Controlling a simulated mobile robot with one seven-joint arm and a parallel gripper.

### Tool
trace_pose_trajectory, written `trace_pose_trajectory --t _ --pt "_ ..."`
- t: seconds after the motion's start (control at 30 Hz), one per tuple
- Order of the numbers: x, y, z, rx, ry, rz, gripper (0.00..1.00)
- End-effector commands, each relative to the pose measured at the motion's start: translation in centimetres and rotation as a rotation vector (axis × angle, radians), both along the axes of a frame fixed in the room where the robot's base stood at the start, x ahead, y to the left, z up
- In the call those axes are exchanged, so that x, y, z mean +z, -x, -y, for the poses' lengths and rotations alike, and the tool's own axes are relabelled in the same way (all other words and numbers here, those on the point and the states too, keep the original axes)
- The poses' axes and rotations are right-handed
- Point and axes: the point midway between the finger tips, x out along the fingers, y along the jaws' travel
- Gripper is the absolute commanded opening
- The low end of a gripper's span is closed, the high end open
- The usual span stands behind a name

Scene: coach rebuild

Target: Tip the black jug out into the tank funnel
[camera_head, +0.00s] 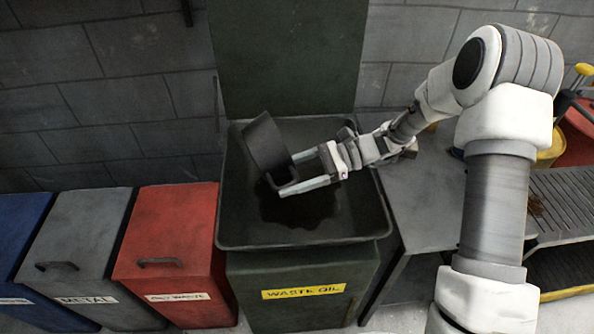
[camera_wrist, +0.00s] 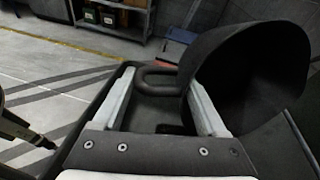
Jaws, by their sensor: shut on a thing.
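The black jug (camera_head: 262,143) is tilted over the tank funnel (camera_head: 232,215), the wide square basin on top of the green waste oil tank. My gripper (camera_head: 289,176) comes in from the right and is shut on the jug's handle. In the wrist view, the handle (camera_wrist: 157,74) lies between the two fingers and the jug (camera_wrist: 222,62) is on the right, its dark inside partly showing. I see no stream of liquid. A dark patch (camera_head: 300,208) covers the middle of the funnel; I cannot tell whether it is liquid or shadow.
The tank's raised green lid (camera_head: 288,55) stands behind the funnel. Red (camera_head: 178,235), grey (camera_head: 78,250) and blue (camera_head: 28,235) bins stand to the left. A grey bench (camera_head: 428,205) and a slatted rack (camera_head: 565,200) are to the right. A block wall closes the back.

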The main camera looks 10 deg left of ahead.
Motion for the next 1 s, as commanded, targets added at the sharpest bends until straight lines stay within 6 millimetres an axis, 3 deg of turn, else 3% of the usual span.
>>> trace_pose_trajectory --t 1.0 --pt "-3.9 2.7 -4.5 -0.049 0.538 0.412 0.00"
